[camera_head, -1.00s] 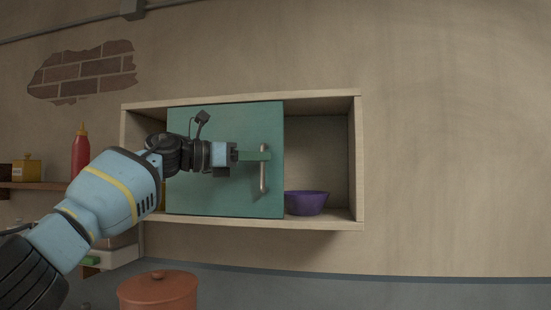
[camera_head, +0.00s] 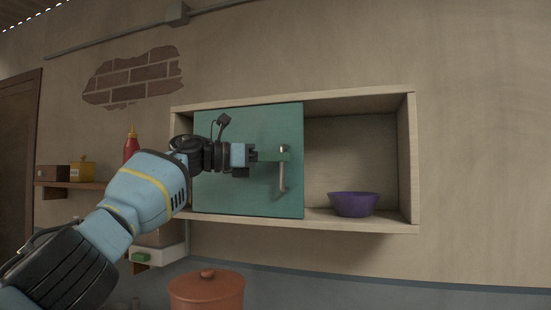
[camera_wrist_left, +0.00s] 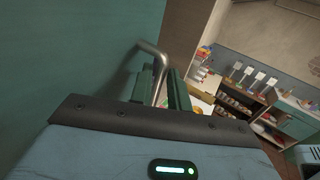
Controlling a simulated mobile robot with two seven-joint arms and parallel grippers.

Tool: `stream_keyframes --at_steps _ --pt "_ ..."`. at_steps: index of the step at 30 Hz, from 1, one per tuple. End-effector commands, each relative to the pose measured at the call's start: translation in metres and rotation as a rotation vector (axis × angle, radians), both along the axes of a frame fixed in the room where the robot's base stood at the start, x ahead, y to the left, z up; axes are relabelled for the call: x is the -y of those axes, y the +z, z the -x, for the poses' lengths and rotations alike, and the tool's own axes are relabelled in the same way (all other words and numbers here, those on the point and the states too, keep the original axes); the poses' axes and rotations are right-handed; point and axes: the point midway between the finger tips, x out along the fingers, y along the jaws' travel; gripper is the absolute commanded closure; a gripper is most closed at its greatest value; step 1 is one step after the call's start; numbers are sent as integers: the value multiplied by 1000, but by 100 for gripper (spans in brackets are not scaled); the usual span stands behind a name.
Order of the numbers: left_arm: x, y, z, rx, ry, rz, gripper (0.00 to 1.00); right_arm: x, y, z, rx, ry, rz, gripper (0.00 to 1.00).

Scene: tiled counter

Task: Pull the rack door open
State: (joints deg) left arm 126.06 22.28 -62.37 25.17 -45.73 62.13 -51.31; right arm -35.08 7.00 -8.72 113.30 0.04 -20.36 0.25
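The rack (camera_head: 408,160) is a pale wooden wall box. Its flat green door (camera_head: 225,185) covers the left and middle part, and the right part stands open. A vertical metal handle (camera_head: 282,178) is near the door's right edge. My left gripper (camera_head: 275,155) is at the handle's upper part, coming from the left in front of the door. In the left wrist view, the bent handle (camera_wrist_left: 153,50) passes between the green fingers (camera_wrist_left: 160,85), which look closed around it. The exact contact is partly hidden. My right gripper is not in view.
A purple bowl (camera_head: 354,204) stands in the rack's open right part. Below is a terracotta lidded pot (camera_head: 207,291). The wall right of the rack is bare.

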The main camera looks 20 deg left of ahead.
Motion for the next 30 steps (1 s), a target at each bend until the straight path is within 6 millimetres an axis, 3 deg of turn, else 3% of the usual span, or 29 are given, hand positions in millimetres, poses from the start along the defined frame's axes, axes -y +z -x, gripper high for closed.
stream_keyframes --at_steps 3,14,30 --pt "0 0 0 0 0 0 68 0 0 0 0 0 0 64" --pt "-3 0 2 1 1 0 68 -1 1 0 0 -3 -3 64" --pt "-55 -1 36 0 1 0 68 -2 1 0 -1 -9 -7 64"
